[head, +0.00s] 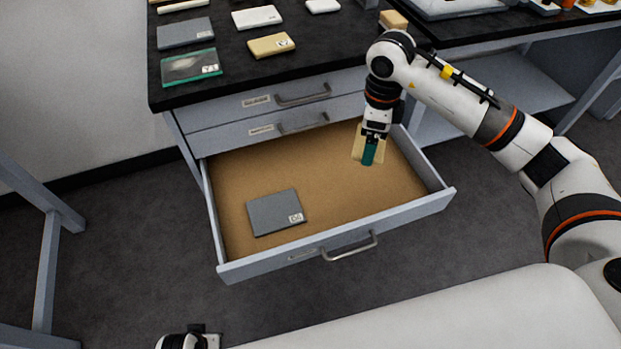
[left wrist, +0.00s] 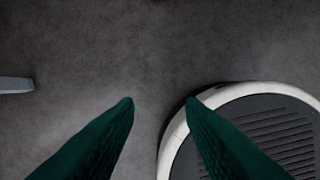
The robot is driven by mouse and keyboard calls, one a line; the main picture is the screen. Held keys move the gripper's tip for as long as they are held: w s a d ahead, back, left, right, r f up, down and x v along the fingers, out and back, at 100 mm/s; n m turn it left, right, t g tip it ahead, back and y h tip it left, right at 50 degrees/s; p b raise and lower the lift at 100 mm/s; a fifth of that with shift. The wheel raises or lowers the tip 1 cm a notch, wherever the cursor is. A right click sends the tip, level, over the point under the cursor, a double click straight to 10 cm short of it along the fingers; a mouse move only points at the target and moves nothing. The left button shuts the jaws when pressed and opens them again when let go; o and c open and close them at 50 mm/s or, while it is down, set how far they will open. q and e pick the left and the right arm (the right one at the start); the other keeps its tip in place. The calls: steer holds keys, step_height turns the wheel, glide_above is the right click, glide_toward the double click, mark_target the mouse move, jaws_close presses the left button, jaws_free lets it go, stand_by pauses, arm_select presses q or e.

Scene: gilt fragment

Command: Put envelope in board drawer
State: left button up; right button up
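The lowest drawer (head: 418,206) of the cabinet is pulled out; its label is too small to read. A flat grey labelled piece (head: 268,213) lies in it at the front left. My right gripper (head: 369,153) points down over the drawer's back right part. Its green fingers are shut on a thin tan piece (head: 357,143), which looks like the envelope, held on edge. I cannot tell whether it touches the drawer floor. My left gripper (left wrist: 159,103) is open and empty over the floor; in the head view only part of the left arm shows at the bottom edge.
Two closed drawers (head: 300,92) sit above the open one. The dark worktop (head: 235,73) bears several flat labelled pieces, one in a green-edged clear case (head: 191,66). The drawer's middle is bare. A grey frame (head: 45,260) stands at the left.

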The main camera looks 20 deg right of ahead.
step_height(320, 180, down, 7)
steer(key=w+d+m+b, duration=0.2)
steer(key=d+m+b, duration=0.15)
steer(key=m, duration=0.25)
steer(key=m+b, duration=0.5)
steer(key=m, duration=0.5)
glide_above(375, 188)
step_height(375, 188, down, 7)
step_height(375, 188, down, 4)
steer(key=shift+f+b, duration=0.2)
steer(key=shift+b, duration=0.15)
step_height(375, 188, down, 4)
steer(key=shift+s+f+b, duration=0.1)
steer(key=shift+f+b, duration=0.15)
steer(key=shift+b, duration=0.35)
arm_select(q)
step_height(375, 188, up, 10)
steer(key=t, duration=0.1)
steer(key=shift+s+a+f, duration=0.15)
steer(key=shift+s, duration=0.05)
arm_select(e)
steer(key=shift+f, duration=0.2)
arm_select(q)
steer(key=shift+w, duration=0.1)
arm_select(e)
steer(key=shift+f, duration=0.1)
steer(key=o, duration=0.7)
arm_select(q)
steer(key=shift+w, duration=0.2)
